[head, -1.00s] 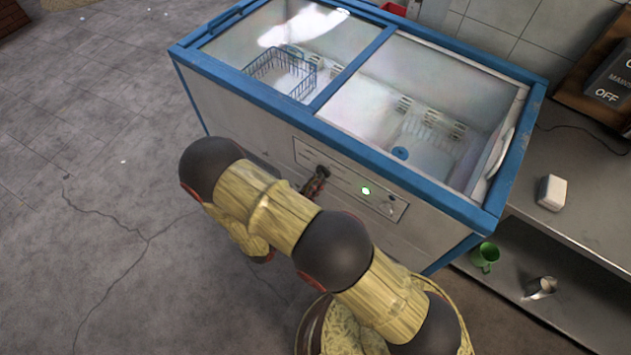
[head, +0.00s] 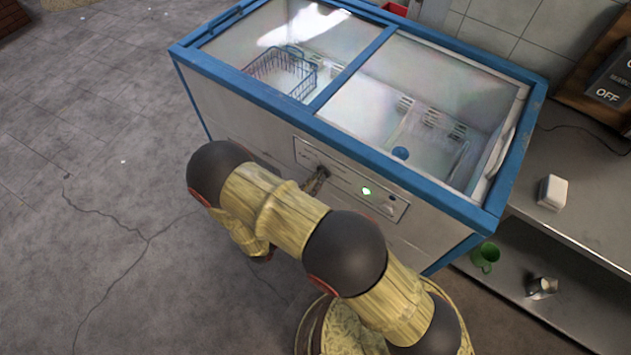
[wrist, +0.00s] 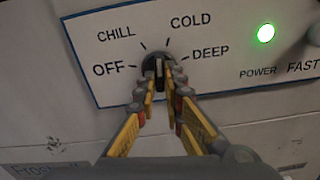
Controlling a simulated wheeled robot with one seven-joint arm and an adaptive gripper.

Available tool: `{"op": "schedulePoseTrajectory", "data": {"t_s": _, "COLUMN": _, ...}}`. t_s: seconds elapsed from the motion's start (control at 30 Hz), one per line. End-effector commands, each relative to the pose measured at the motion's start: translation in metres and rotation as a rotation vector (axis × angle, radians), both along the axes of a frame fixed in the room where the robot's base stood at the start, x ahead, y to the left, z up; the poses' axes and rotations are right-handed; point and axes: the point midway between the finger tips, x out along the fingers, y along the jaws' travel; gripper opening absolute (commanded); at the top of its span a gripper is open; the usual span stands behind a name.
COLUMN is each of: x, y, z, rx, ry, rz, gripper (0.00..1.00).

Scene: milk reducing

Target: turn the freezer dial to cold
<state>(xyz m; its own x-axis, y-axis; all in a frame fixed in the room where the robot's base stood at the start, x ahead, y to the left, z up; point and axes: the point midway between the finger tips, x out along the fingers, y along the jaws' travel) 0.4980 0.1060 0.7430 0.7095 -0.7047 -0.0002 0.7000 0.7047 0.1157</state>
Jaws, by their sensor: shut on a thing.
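The freezer (head: 250,140) is a white chest with a blue frame and glass lids. Its control panel (head: 375,196) is on the front side; in the wrist view the panel (wrist: 205,75) reads OFF, CHILL, COLD and DEEP around a dark dial (wrist: 159,68). My gripper (wrist: 161,82) is shut on the dial, one finger on each side. The dial's grip looks near upright, roughly between the CHILL and COLD labels; its exact mark is hard to tell. In the head view my gripper (head: 318,179) is at the panel and largely hides the dial.
A green light (wrist: 265,33) glows right of the dial. A wire basket (head: 280,75) is inside the freezer. A counter (head: 590,190) to the right bears a white block (head: 552,192); a green mug (head: 485,257) stands below. The floor at left is clear.

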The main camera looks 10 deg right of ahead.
Motion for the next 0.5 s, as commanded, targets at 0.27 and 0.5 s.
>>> {"op": "schedulePoseTrajectory", "data": {"t_s": 0.27, "x": 0.0008, "y": 0.0013, "z": -0.0005, "rx": 0.138, "ry": -0.135, "rz": 0.001, "gripper": 0.00}}
{"op": "schedulePoseTrajectory", "data": {"t_s": 0.5, "x": 0.0010, "y": 0.0015, "z": -0.0003, "rx": 0.205, "ry": -0.202, "rz": 0.001, "gripper": 0.00}}
